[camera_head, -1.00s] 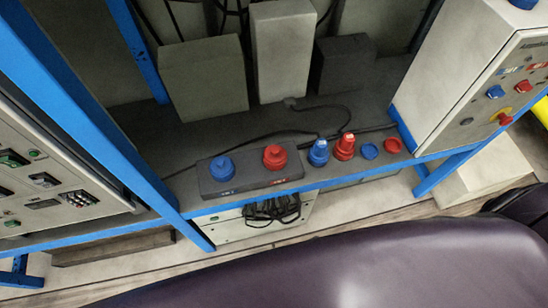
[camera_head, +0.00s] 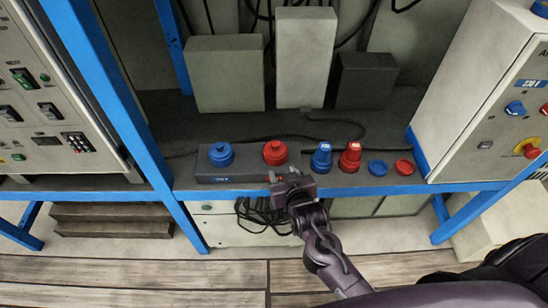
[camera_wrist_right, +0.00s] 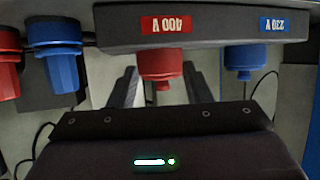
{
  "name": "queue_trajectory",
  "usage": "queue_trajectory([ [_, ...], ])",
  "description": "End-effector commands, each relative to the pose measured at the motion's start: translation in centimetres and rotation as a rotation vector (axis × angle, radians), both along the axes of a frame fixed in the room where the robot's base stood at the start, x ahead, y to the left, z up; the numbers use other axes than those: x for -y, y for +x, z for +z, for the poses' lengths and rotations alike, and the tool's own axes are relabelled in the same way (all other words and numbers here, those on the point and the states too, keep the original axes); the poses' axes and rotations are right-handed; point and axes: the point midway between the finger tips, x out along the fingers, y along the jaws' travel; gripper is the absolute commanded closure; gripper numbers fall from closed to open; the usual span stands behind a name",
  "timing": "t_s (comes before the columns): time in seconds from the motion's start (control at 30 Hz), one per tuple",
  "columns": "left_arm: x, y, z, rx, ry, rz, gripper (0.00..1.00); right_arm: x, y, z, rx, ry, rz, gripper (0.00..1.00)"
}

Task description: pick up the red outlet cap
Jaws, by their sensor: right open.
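A red round outlet cap (camera_head: 275,152) sits on the dark outlet block on the bench; in the wrist view the red cap (camera_wrist_right: 162,66) shows beside the red "400 V" label. My right gripper (camera_head: 284,178) is at the block's front edge, just in front of this cap. In the wrist view the right gripper (camera_wrist_right: 160,88) is open and empty, its two fingers apart and pointing toward the cap, which appears between them. Whether they touch it cannot be told. A flat red disc (camera_head: 404,168) lies farther right on the bench. My left gripper is not in view.
The outlet block (camera_head: 240,179) also carries a blue cap (camera_head: 221,154). To its right stand a blue plug (camera_head: 322,156) and a red plug (camera_head: 350,157), then a flat blue disc (camera_head: 377,168). A blue frame post (camera_head: 115,95) rises at left. Grey boxes stand behind.

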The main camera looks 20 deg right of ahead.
Motion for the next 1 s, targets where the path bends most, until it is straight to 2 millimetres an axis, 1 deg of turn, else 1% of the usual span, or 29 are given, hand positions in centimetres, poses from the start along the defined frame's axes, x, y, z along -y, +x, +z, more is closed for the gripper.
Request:
queue_trajectory([
  [0.03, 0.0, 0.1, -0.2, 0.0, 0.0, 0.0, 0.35, 0.0, 0.7, 0.5, 0.051, -0.002, -0.011, 0.55],
  [0.2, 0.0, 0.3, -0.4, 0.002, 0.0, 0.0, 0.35, 0.0, 2.1, 2.7, 0.211, -0.011, -0.046, 0.55],
  [0.33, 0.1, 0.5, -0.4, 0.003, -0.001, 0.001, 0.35, 0.1, 2.8, 3.6, 0.273, -0.018, -0.06, 0.55],
  [0.63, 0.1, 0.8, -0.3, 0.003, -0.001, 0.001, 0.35, 0.4, 6.1, 3.1, 0.278, -0.018, -0.062, 0.55],
  [0.83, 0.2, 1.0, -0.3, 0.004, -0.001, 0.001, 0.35, 0.7, 9.0, 2.5, 0.278, -0.018, -0.062, 0.55],
  [0.9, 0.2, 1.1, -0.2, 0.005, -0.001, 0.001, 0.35, 0.7, 9.7, 2.3, 0.277, -0.017, -0.062, 0.55],
  [1.0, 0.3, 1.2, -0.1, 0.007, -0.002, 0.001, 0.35, 0.8, 10.2, 2.3, 0.276, -0.017, -0.062, 0.55],
])
